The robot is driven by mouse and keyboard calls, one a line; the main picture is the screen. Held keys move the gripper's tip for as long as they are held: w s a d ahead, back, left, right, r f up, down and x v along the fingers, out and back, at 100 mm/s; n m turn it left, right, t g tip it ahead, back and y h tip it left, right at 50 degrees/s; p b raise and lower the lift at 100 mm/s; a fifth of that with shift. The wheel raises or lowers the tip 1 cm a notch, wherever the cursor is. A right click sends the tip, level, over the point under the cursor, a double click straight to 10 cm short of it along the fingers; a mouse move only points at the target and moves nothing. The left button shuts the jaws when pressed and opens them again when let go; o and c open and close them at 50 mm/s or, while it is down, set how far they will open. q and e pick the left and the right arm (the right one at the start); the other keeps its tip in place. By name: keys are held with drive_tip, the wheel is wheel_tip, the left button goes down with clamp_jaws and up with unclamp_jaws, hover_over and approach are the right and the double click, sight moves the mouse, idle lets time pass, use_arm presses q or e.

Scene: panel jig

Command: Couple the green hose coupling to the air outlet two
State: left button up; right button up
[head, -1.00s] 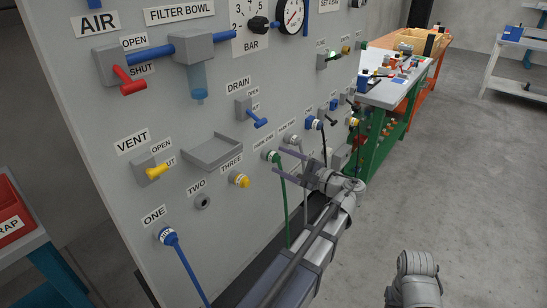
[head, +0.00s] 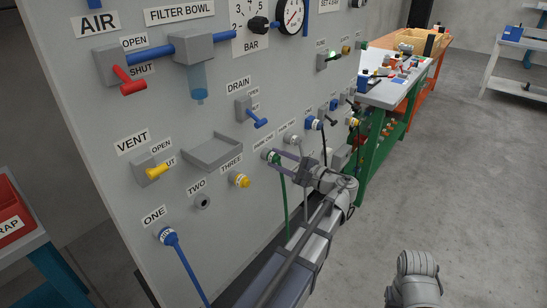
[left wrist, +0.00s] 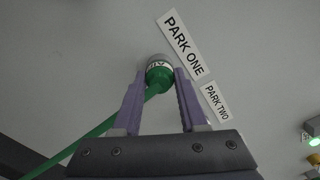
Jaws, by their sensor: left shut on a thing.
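The green hose coupling (head: 273,157) sits at the PARK ONE spot on the grey panel, with its green hose hanging down. In the left wrist view the coupling (left wrist: 158,76) is between the purple fingers of my left gripper (left wrist: 160,84), under the PARK ONE label. My left gripper (head: 279,158) is shut on it, and the coupling is still against the panel. My right gripper is out of view.
A blue coupling (head: 167,236) with a hose is on outlet one. A yellow fitting (head: 239,180) is at outlet three. A grey tray (head: 214,153) juts from the panel above outlet two, beside the yellow vent lever (head: 158,171).

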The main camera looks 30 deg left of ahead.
sight(279, 159)
use_arm(q)
clamp_jaws()
drive_tip(key=shift+d, duration=0.7)
idle(0.7)
drive_tip(key=shift+s+d, duration=0.15)
drive_tip(key=shift+d, duration=1.05)
drive_tip(key=shift+r, duration=0.1)
